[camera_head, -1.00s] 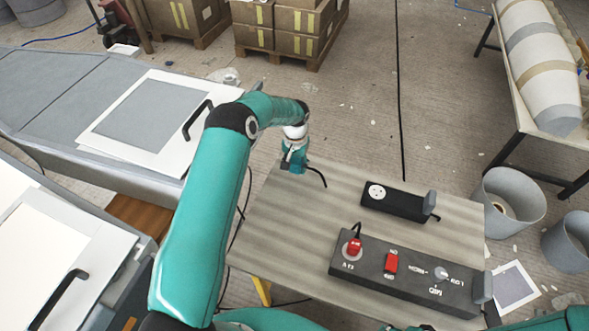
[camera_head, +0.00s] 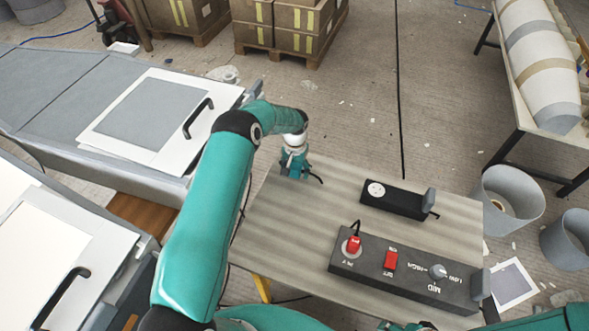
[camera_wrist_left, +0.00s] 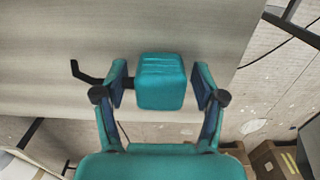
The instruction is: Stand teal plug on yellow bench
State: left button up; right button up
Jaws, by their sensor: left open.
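The teal plug (camera_wrist_left: 160,82) is a block with a black cable stub leaving its left side in the left wrist view. My left gripper (camera_wrist_left: 160,90) is open, with one finger on each side of the plug; a gap shows at the right finger. In the head view my left gripper (camera_head: 294,166) is at the far left corner of the bench (camera_head: 290,225), a grey striped top with a yellow leg. There the gripper mostly hides the plug, and only its black cable shows clearly. I cannot tell whether the plug touches the bench top. My right gripper is not seen.
A black socket box (camera_head: 395,200) and a dark control panel (camera_head: 405,270) with a red plug, red switch and dial occupy the bench's right part. The bench's left middle is clear. A grey mould (camera_head: 60,95) with a framed white panel (camera_head: 150,115) stands left. Grey buckets (camera_head: 513,200) stand right.

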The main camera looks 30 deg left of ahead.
aim_at(295, 166)
pick_arm(q)
notch_tip(295, 166, up, 12)
jog(key=b, duration=0.2)
dwell(0.4)
jog(key=shift+r, duration=0.1)
dwell(0.4)
